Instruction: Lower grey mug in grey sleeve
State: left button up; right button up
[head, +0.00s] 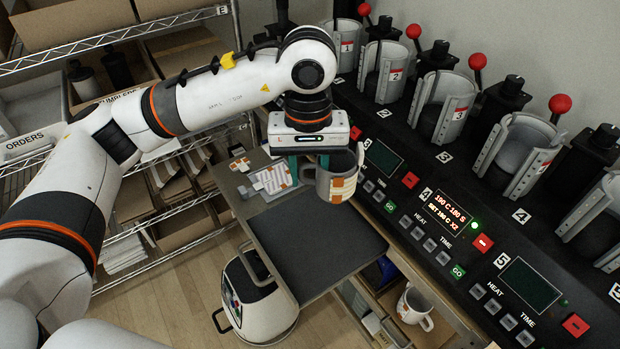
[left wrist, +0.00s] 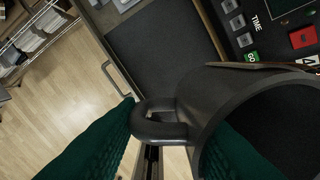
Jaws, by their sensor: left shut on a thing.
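My left gripper (head: 308,165) is shut on the handle of the grey mug (head: 322,187), which has an orange and white print on its side. The mug hangs in the air above the dark-topped drawer or shelf, left of the control panels. In the left wrist view the green fingers (left wrist: 145,150) close around the handle, with the grey mug (left wrist: 235,85) to the right. Several grey metal press sleeves stand in a row at right, among them the one by label 4 (head: 513,150), open at the front. I cannot tell which one is meant. My right gripper is not in view.
Red-knobbed levers (head: 560,104) rise beside the presses. The lit panel display (head: 444,213) reads about 190 C. A white mug (head: 413,305) sits on a low shelf. Wire shelving stands at left.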

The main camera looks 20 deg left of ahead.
pick_arm(q)
notch_tip(320, 180, up, 19)
jog(key=p, duration=0.5)
jog(key=shift+s+a+f, duration=0.2)
jog(key=shift+s+a, duration=0.15)
jog(key=shift+s, duration=0.1)
